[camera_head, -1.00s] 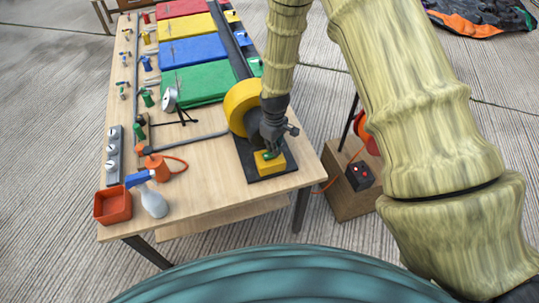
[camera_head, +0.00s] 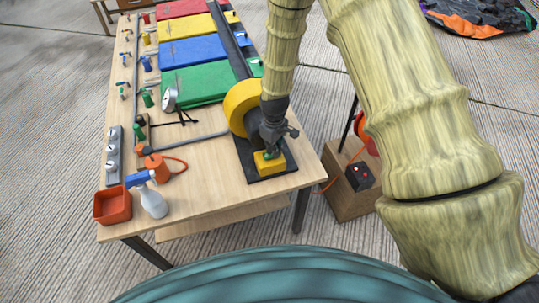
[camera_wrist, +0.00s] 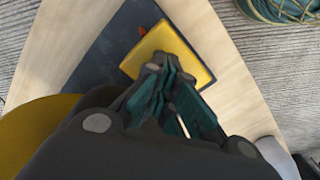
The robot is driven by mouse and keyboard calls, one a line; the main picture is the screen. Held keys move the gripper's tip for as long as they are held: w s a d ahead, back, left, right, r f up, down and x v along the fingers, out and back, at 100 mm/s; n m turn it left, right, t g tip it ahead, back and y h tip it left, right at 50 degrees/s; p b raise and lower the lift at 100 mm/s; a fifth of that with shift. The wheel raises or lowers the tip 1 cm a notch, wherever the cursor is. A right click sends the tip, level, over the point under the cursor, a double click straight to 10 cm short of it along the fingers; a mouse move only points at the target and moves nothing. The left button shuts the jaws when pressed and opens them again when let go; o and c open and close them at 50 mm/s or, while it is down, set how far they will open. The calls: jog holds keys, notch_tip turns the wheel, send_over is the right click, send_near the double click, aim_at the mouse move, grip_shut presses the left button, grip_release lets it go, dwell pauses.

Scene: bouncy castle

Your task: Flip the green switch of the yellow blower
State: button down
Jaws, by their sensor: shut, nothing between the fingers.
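The yellow blower (camera_head: 241,98) stands at the near right corner of the wooden table, on a dark base plate (camera_head: 252,172). Its yellow switch box (camera_head: 270,164) sits on the front of that plate and also shows in the wrist view (camera_wrist: 197,55). The green switch (camera_head: 273,155) shows only as a small green bit under my fingertips; its tilt cannot be made out. In the wrist view my fingers hide it. My gripper (camera_head: 272,148) is shut and empty, pointing down at the top of the switch box. Whether it touches the switch I cannot tell.
A spray bottle (camera_head: 151,197), an orange-red bin (camera_head: 112,205) and an orange pump (camera_head: 157,167) stand at the near left of the table. Coloured panels (camera_head: 192,52) lie behind. A wooden crate (camera_head: 350,195) with a dark control box (camera_head: 360,176) stands right of the table.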

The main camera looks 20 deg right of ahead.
jog(key=shift+r+p, duration=2.4)
jog(key=shift+r, duration=1.05)
jog(key=s+d+f+m, duration=0.1)
jog(key=s+f+m, duration=0.1)
jog(key=s+f, duration=0.5)
jog(key=s+d+f+m, duration=0.1)
jog(key=s+f, duration=0.3)
jog(key=s, duration=0.5)
jog(key=s+f+m, duration=0.1)
jog(key=s+m, duration=0.1)
jog(key=s, duration=0.8)
jog(key=s+d+f+m, duration=0.1)
jog(key=s, duration=0.9)
jog(key=shift+s+d+f+m, duration=0.15)
jog(key=shift+f+m, duration=0.25)
